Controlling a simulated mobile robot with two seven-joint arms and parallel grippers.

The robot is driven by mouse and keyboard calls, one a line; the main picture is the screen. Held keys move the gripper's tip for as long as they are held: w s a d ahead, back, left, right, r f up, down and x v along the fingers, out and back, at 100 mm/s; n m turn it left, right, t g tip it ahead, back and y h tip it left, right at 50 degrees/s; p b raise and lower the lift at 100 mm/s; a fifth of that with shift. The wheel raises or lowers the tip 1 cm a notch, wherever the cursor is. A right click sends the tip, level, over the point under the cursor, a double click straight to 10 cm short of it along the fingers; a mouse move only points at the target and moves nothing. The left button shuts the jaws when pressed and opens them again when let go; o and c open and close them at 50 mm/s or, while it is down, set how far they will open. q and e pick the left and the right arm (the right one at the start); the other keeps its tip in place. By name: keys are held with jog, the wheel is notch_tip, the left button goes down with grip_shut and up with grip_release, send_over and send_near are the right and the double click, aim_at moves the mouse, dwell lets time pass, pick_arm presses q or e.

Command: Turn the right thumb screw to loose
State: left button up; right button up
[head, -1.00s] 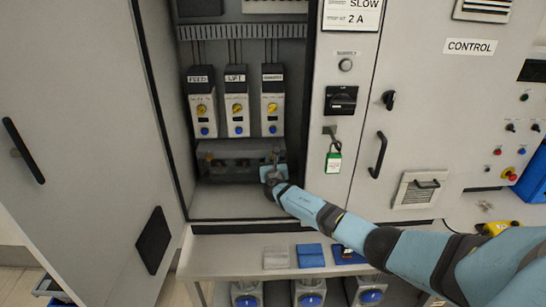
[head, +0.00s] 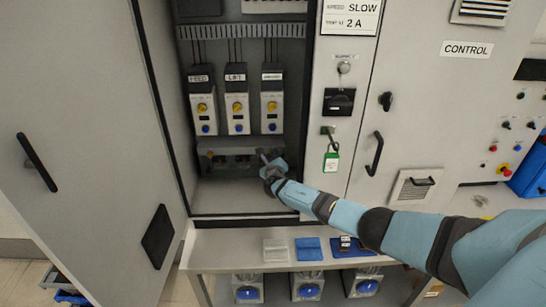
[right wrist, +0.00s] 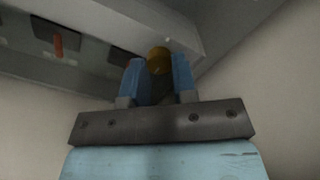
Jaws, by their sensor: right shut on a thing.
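A brass-coloured round thumb screw (right wrist: 158,60) shows between the blue fingertips of my right gripper (right wrist: 158,75) in the right wrist view. In the head view my right gripper (head: 267,160) reaches into the open cabinet, at the right end of a low grey unit (head: 225,158) below the three drives. The gripper and wrist hide the right screw there. The screw's turn position cannot be told. My left gripper is not in view.
Three drives (head: 237,100) with yellow knobs hang above the gripper. An open door (head: 85,130) stands left. Small trays (head: 308,252) lie on the shelf below.

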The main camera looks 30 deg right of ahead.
dwell(0.3)
jog(key=o, duration=0.9)
jog(key=p+v, duration=0.1)
jog(key=v, duration=1.2)
jog(key=shift+s+a, duration=0.15)
jog(key=shift+s, duration=0.25)
jog(key=s+a+f+m+g+y, duration=0.2)
jog(key=s+a+f+m+y, duration=0.2)
jog(key=s+a+f+m, duration=0.5)
jog(key=s+a+f+m+g+y, duration=0.2)
jog(key=s+a+f+m+y, duration=0.2)
jog(key=s+a+m, duration=0.45)
jog(key=s+a+r+m+y, duration=0.1)
jog(key=s+m, duration=0.4)
jog(key=s, duration=0.1)
jog(key=s+a+r+m+y, duration=0.2)
jog(key=s+m, duration=0.4)
jog(key=s+a+r+m+y, duration=0.1)
jog(key=s+a+m, duration=0.1)
jog(key=s+m, duration=0.4)
jog(key=shift+s+a+r+y, duration=0.15)
jog(key=shift+s+r+y, duration=0.15)
jog(key=shift+s+y, duration=0.15)
